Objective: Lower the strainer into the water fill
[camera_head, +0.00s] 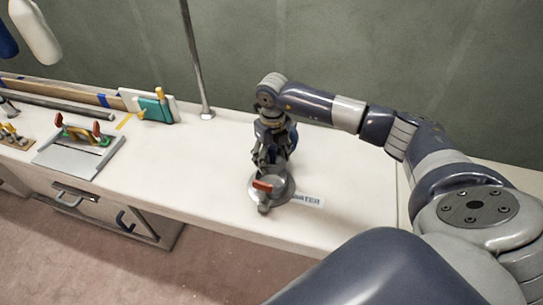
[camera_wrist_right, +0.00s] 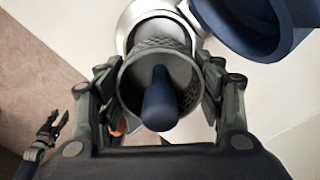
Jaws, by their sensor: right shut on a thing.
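The water fill (camera_head: 284,190) is a round metal fitting on the white counter, with an orange-red piece at its front. My right gripper (camera_head: 266,158) is directly above it, pointing down. In the right wrist view its fingers (camera_wrist_right: 165,100) are shut on the strainer (camera_wrist_right: 128,82), a grey cup with a mesh wall and a dark blue post in its middle. The metal rim of the fill (camera_wrist_right: 135,15) shows just beyond the strainer; I cannot tell whether the strainer's end is inside it. My left gripper (camera_wrist_right: 55,128) shows small at lower left, open and empty, over the floor.
A WATER label (camera_head: 308,200) lies right of the fill. A metal pole (camera_head: 197,60) stands behind. A grey tray with clamps (camera_head: 80,150) and a green block (camera_head: 155,110) are at the left. The counter between is clear.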

